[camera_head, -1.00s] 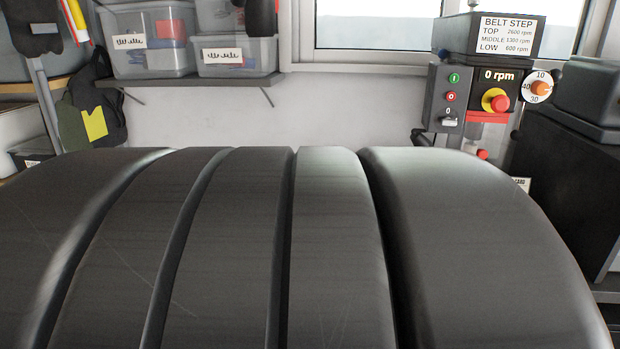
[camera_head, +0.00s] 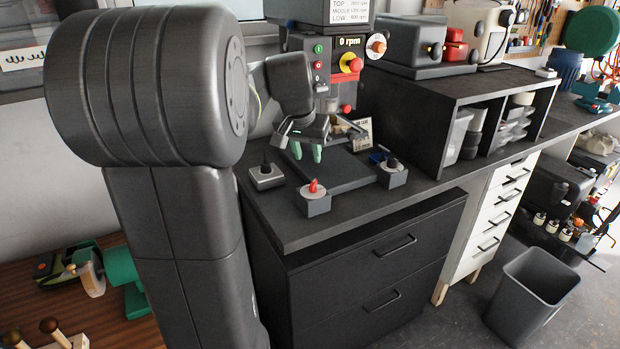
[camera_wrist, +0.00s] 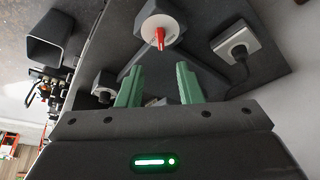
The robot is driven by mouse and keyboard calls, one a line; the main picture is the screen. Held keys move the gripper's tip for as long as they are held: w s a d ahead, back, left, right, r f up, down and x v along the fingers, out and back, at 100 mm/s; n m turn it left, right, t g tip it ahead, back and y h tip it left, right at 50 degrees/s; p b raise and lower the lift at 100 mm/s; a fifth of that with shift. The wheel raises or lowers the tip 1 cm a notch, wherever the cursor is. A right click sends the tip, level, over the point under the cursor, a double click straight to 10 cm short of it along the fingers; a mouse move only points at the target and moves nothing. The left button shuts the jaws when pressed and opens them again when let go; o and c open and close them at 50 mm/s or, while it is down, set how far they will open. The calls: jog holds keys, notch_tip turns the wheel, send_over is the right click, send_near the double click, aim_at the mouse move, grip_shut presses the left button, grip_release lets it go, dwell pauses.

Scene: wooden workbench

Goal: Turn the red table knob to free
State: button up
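The red table knob (camera_head: 314,186) sits on a round pale dial on a dark box (camera_head: 314,205) at the front edge of the drill table. In the wrist view its red pointer (camera_wrist: 160,40) stands out from the pale disc, just beyond the fingertips. My gripper (camera_head: 307,153) has green fingers, held apart with nothing between them, above and behind the red knob in the head view. Both fingers also show apart in the wrist view (camera_wrist: 159,70). The dial's markings are too small to read.
The drill's control panel (camera_head: 345,62) reads 0 rpm behind. A grey bin (camera_head: 530,295) stands on the floor.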

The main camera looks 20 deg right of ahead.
aim_at(313, 183)
jog(key=x, duration=1.1)
grip_shut()
